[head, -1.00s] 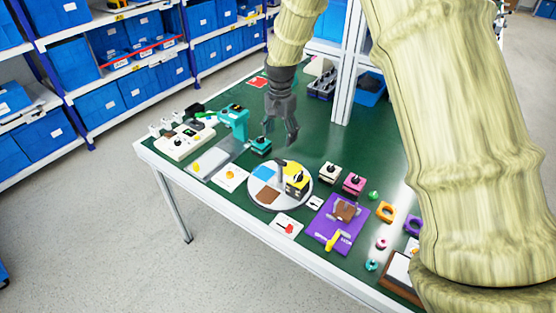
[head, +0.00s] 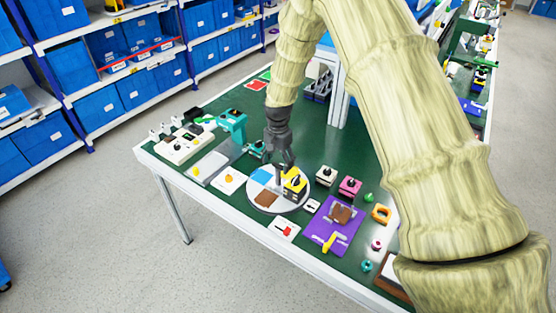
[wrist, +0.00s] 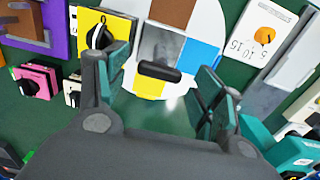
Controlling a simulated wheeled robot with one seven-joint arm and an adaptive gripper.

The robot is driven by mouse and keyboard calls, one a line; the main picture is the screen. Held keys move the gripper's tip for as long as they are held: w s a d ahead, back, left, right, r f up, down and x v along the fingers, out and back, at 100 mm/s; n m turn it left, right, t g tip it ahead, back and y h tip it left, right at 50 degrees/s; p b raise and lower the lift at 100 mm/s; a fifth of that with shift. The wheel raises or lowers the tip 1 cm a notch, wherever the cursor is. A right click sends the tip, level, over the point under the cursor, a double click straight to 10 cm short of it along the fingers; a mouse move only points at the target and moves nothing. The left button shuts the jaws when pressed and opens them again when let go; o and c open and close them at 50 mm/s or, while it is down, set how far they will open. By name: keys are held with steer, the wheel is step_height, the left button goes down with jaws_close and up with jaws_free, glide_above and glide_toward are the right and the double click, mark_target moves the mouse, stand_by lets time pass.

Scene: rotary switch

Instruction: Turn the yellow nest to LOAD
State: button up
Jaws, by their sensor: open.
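The round white turntable (head: 287,206) lies on the green table, with brown, blue and yellow patches. The yellow patch (wrist: 150,88) shows at the near side in the wrist view; in the head view my gripper and the post obscure that area. A grey post with a black bar handle (wrist: 160,71) stands at the disc's middle. A yellow-faced box with a black knob (head: 294,184) is at the disc's right in the head view. My gripper (head: 280,164) is open and low over the disc. In the wrist view the black bar lies between the spread fingers, apparently untouched.
A white arrow card (head: 312,205) and a red-handled card (head: 285,229) lie beside the disc. A purple plate (head: 333,223) with a yellow handle is right of it. A teal machine (head: 232,125) stands left, with pink and white knob boxes (head: 349,187) to the right.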

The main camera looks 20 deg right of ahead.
steer(key=shift+f, duration=0.2)
steer(key=c, duration=1.5)
steer(key=shift+o, duration=0.2)
